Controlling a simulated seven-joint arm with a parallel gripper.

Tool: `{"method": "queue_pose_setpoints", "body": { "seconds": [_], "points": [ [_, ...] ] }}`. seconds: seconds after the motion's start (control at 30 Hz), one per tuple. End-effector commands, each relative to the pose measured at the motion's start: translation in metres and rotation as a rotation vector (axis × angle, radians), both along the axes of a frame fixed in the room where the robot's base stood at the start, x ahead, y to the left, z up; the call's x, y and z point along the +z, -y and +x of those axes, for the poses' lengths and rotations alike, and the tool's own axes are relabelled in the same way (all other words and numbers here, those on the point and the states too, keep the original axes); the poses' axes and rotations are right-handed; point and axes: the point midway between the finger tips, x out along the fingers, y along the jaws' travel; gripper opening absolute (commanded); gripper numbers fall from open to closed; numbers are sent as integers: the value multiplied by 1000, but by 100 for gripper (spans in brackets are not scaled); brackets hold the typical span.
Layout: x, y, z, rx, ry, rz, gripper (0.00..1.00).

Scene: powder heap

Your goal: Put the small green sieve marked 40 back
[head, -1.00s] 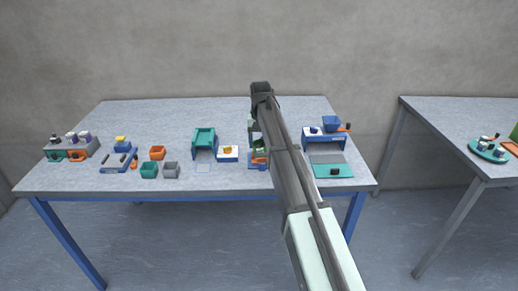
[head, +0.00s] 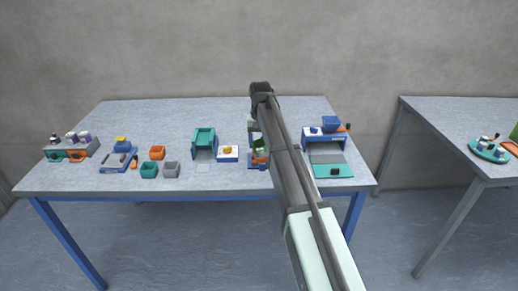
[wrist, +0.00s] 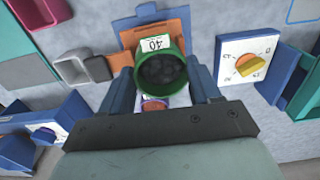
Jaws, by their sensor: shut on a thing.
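The small green sieve (wrist: 178,51) shows in the wrist view as a round green cup with a dark inside and a white tag reading 40. My gripper (wrist: 162,76) is shut on it, one blue finger on each side. An orange plate (wrist: 130,38) on a blue base lies beyond the sieve. A purple ring with an orange middle (wrist: 153,104) shows beneath, partly hidden by my gripper. Whether the sieve touches the plate or the base cannot be told. In the head view my arm hides most of this spot; a blue and orange stand (head: 257,160) shows beside it.
A white dial box (head: 228,154) and a teal stand (head: 204,140) are left of my arm. A blue bench with a teal pad (head: 322,171) is to the right. Small bins (head: 149,170) stand farther left. A grey open bin (wrist: 75,67) is near my left finger.

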Motion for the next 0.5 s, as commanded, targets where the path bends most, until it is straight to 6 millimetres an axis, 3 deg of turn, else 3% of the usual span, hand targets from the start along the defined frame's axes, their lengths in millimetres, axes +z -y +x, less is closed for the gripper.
{"method": "queue_pose_setpoints", "body": {
  "seconds": [0.5],
  "points": [
    [4, 0, 0, 0, 0, 0, 42]
  ]
}}
